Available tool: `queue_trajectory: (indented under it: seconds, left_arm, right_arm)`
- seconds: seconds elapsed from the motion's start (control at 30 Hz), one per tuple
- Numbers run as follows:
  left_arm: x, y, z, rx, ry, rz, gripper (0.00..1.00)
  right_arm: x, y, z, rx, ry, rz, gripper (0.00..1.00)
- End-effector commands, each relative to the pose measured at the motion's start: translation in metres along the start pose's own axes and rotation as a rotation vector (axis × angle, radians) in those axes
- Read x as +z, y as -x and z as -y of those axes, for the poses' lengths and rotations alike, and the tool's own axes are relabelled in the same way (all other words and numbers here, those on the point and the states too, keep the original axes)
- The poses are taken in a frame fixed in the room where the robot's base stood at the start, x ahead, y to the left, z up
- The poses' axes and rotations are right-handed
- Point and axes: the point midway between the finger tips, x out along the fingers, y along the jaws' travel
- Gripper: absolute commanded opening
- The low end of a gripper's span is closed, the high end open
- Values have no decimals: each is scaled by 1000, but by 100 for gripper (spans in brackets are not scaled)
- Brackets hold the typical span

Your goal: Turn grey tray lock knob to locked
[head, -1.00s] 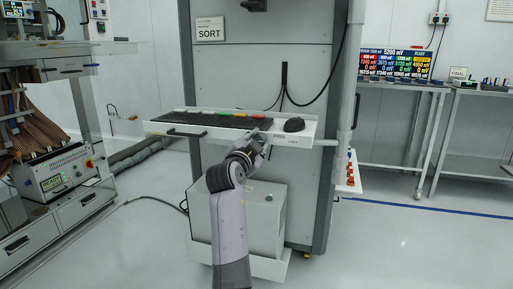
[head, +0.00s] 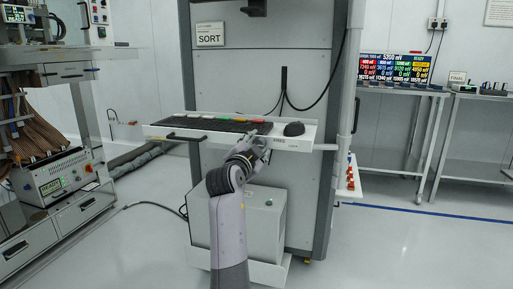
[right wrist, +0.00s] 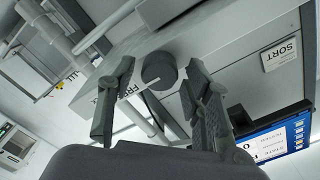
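The tray (head: 306,143) is a pale grey shelf on the front of the tall cabinet, with a keyboard and a mouse on it. The lock knob (right wrist: 158,70) is a dark grey round knob on the tray's front face, seen in the right wrist view beside a label reading FREE. My right gripper (right wrist: 160,68) is open, its two fingers on either side of the knob with gaps visible. In the head view my right gripper (head: 259,147) is at the tray's front edge and hides the knob. My left gripper is not in view.
A black keyboard (head: 205,124) and a dark mouse (head: 294,129) lie on the tray. A dark handle (head: 185,137) is on its left front. A pale box (head: 268,207) stands below the tray. The floor to the right is clear.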

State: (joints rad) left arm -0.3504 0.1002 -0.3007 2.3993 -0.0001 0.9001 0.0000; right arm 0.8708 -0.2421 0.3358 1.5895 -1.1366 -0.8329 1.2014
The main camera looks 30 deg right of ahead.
Motion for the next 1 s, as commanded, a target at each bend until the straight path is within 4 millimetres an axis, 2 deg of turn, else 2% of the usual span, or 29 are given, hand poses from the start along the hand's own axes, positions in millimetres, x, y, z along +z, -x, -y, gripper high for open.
queue_trajectory:
  seconds: [0.4, 0.8, 1.0]
  left_arm:
    - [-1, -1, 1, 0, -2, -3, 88]
    - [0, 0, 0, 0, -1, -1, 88]
    - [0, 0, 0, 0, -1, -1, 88]
  right_arm:
    - [-3, 0, 4, 0, 0, 0, 51]
    - [-52, 0, 55, -2, -2, -1, 51]
    - [-66, 0, 69, 0, 1, 1, 51]
